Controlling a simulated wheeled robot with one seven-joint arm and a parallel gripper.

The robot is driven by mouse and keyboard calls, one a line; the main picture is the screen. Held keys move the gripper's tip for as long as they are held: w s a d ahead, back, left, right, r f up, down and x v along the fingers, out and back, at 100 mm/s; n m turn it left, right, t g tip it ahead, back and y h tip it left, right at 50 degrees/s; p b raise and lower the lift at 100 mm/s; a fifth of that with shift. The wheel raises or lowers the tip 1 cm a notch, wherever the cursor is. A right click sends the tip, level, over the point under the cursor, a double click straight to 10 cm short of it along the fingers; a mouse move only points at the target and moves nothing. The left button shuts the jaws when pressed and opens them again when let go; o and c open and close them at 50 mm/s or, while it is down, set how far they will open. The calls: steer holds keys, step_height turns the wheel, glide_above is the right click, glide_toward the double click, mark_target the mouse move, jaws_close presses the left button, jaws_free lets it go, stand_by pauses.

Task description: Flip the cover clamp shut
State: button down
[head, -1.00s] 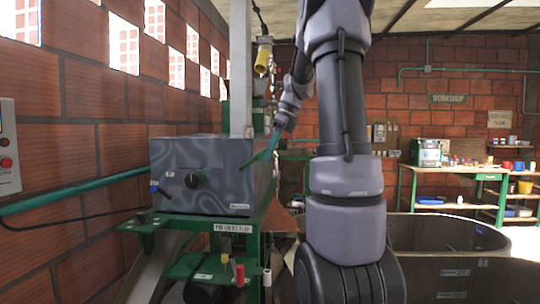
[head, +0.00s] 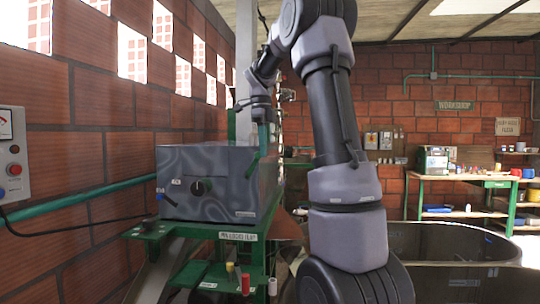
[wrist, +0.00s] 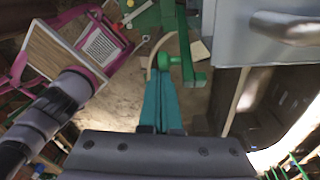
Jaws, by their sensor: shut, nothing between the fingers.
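The grey box with its cover (head: 205,180) stands on the green stand at left in the head view. A short green lever (head: 252,165), which looks like the cover clamp, sticks up at a slant at the box's right front corner. My gripper (head: 263,146) points down behind the lever, near the box's right edge. Its teal fingers are together and empty. In the wrist view the fingertips of my gripper (wrist: 160,74) lie close below a green knob (wrist: 163,60) beside a green bar (wrist: 186,50). I cannot tell whether they touch, or whether this is the clamp.
A grey housing with a handle (wrist: 285,28) is at the upper right of the wrist view. A brick wall with a teal pipe (head: 90,200) runs along the left. A large dark tub (head: 450,245) stands at right, with a green workbench (head: 455,180) beyond it.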

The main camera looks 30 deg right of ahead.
steer(key=shift+w+a+r+g+h, duration=0.15)
steer(key=shift+w+a+r+h, duration=0.1)
steer(key=shift+a, duration=0.15)
steer(key=shift+w+a+r+g+h, duration=0.1)
steer(key=shift+w+a+g+h, duration=0.05)
steer(key=shift+w+a, duration=0.15)
steer(key=shift+w+a+r, duration=0.25)
steer(key=shift+w+a, duration=0.15)
steer(key=shift+a, duration=0.3)
steer(key=shift+w+a+r, duration=0.2)
steer(key=shift+w+a, duration=0.2)
steer(key=shift+a, duration=0.25)
steer(key=shift+a+r, duration=0.1)
steer(key=shift+a, duration=0.1)
steer(key=s+d+r, duration=0.1)
steer(key=s+d, duration=0.2)
steer(key=w+a+r, duration=0.3)
steer(key=r, duration=0.5)
steer(key=shift+w, duration=0.15)
steer(key=shift+r, duration=0.1)
